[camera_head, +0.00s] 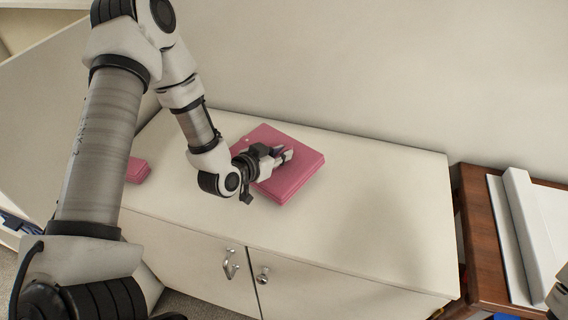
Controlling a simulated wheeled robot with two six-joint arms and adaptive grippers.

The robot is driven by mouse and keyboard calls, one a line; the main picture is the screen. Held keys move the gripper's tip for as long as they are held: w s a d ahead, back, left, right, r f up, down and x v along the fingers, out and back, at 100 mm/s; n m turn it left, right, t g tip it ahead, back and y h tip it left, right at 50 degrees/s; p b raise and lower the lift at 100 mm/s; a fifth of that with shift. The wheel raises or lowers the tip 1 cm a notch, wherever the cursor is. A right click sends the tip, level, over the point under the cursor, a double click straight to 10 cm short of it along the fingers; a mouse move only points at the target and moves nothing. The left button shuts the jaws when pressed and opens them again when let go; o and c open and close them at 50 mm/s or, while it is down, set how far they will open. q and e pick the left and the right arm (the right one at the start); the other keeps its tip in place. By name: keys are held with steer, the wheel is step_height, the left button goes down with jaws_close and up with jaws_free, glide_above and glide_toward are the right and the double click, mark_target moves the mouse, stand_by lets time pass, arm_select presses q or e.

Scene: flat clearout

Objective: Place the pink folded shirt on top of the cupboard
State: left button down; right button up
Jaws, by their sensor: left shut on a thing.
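The pink folded shirt (306,171) is a flat, squarish stack at the middle of the white cupboard's top (345,225). My left gripper (283,156) reaches in from the left and is shut on the shirt, with its fingers over the shirt's upper face. The gripper hides part of the shirt's left side. The shirt lies flat on or very close above the cupboard top; I cannot tell if it touches.
A smaller pink folded thing (138,170) lies at the cupboard's left end, partly behind my left arm. A brown wooden table (485,255) with a white flat object (535,235) stands at the right. The cupboard top's right part is clear. A wall runs behind.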

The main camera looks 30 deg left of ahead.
arm_select(q)
steer(key=f, duration=0.3)
steer(key=shift+w+d+f, duration=0.1)
steer(key=shift+w+d, duration=0.15)
steer(key=shift+w, duration=0.1)
steer(key=shift+f, duration=0.25)
steer(key=shift+f, duration=0.1)
steer(key=c, duration=1.1)
jaws_free()
